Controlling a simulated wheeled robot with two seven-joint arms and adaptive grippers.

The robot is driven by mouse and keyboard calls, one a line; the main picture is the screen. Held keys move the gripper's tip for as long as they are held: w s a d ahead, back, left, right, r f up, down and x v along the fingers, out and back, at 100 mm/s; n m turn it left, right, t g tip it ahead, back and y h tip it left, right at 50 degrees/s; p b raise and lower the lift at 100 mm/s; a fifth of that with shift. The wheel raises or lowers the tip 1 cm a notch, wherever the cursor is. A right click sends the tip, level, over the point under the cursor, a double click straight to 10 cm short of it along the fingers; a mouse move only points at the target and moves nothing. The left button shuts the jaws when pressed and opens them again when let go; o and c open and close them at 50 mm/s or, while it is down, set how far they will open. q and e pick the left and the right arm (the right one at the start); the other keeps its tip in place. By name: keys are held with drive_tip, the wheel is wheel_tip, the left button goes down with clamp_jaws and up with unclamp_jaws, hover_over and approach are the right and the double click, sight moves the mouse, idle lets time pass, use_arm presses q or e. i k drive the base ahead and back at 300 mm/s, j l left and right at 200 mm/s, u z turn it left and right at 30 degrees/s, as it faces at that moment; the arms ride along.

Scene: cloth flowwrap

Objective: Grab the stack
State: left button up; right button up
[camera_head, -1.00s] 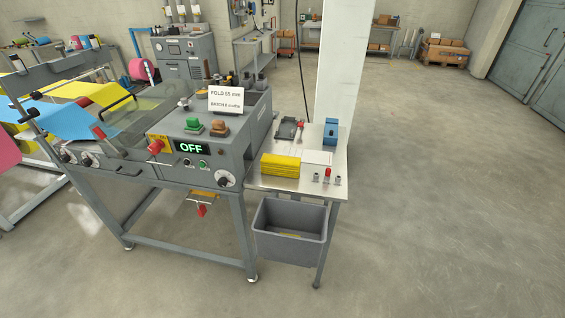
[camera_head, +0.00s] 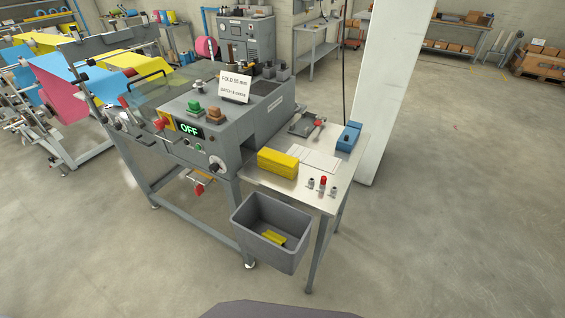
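The stack (camera_head: 278,163) is a yellow block of folded cloths. It lies on the side table (camera_head: 264,183) at the right end of the grey machine, near the table's left edge. Its separate layers are hard to make out at this size. Neither of my grippers shows in the head view. A dark rounded shape at the bottom edge looks like part of my own body.
A grey bin (camera_head: 270,226) with yellow pieces inside hangs below the table's front edge. White sheets (camera_head: 316,158), a blue block (camera_head: 349,136), a red-handled tool (camera_head: 318,129) and small knobs (camera_head: 323,182) share the table. The machine (camera_head: 205,120) reads OFF.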

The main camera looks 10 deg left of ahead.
sight(279, 164)
drive_tip(key=l+u, duration=0.25)
drive_tip(key=l, duration=0.45)
drive_tip(key=l+u, duration=0.25)
drive_tip(key=l, duration=0.45)
